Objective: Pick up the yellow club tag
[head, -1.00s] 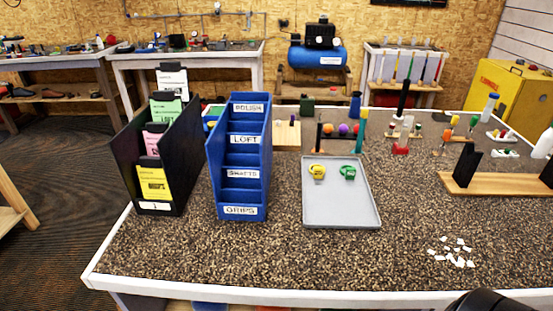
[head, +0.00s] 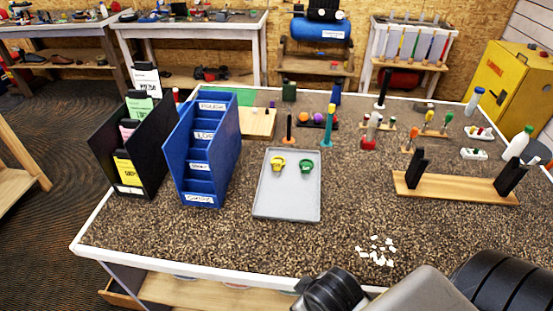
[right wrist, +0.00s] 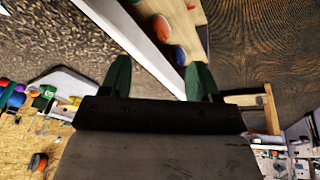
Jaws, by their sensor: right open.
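The yellow club tag (head: 277,162) lies at the far left part of the grey tray (head: 287,205), beside a green tag (head: 306,165). Small yellow and green shapes on a pale tray also show at the left of the right wrist view, too small to tell apart well. My right gripper (right wrist: 158,80) is open and empty, its two dark green fingers spread over the table's white edge. In the head view my right arm comes in at the bottom right, well short of the tray, and its fingertips are not clear there. My left gripper is out of view.
A blue bin rack (head: 202,150) and a black card holder (head: 130,150) stand left of the tray. A wooden stand with black posts (head: 455,188) is at right. White scraps (head: 376,252) lie near the front edge. Speckled tabletop in front of the tray is clear.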

